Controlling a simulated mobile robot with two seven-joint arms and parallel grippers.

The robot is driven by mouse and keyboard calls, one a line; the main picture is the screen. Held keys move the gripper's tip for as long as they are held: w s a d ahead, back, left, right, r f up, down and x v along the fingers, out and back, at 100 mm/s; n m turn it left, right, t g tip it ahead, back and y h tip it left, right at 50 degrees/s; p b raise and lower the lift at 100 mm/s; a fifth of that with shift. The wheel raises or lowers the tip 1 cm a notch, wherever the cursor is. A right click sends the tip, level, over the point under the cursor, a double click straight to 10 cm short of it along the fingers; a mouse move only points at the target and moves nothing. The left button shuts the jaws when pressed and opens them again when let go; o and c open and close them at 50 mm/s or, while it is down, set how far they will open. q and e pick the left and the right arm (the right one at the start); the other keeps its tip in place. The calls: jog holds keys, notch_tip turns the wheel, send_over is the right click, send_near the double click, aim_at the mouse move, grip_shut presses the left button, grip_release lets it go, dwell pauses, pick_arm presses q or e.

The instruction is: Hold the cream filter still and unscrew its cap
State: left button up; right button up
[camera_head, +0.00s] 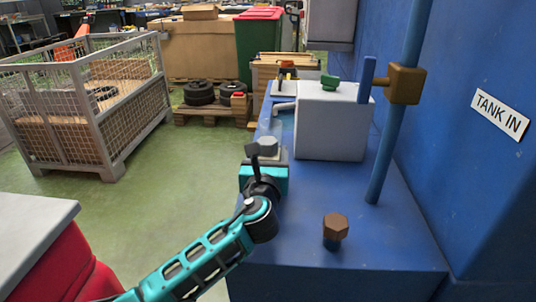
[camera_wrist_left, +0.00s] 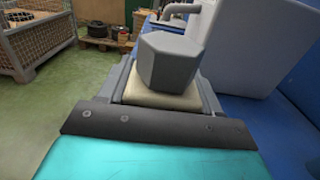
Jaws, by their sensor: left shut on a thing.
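The cream filter (camera_wrist_left: 160,98) stands upright between the fingers of my left gripper in the left wrist view. Its grey hexagonal cap (camera_wrist_left: 173,62) sits on top of the cream body and rises above the fingers. In the head view the cap (camera_head: 267,146) shows at the left edge of the blue bench, and the body is mostly hidden by my gripper. My left gripper (camera_head: 264,158) is shut on the filter's body, below the cap. My right gripper is in neither view.
A brown hexagonal knob (camera_head: 335,226) rises from the blue bench (camera_head: 290,250) at front right. A blue pipe (camera_head: 389,150) with a brown fitting (camera_head: 405,84) stands at right.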

pick_arm(q)
jog(key=shift+f+b, duration=0.35)
jog(key=shift+f, duration=0.25)
dwell(0.4)
jog(key=shift+s+f, duration=0.1)
jog(key=shift+f, duration=0.2)
dwell(0.7)
jog(key=o, duration=1.6)
jog(key=shift+r, duration=0.15)
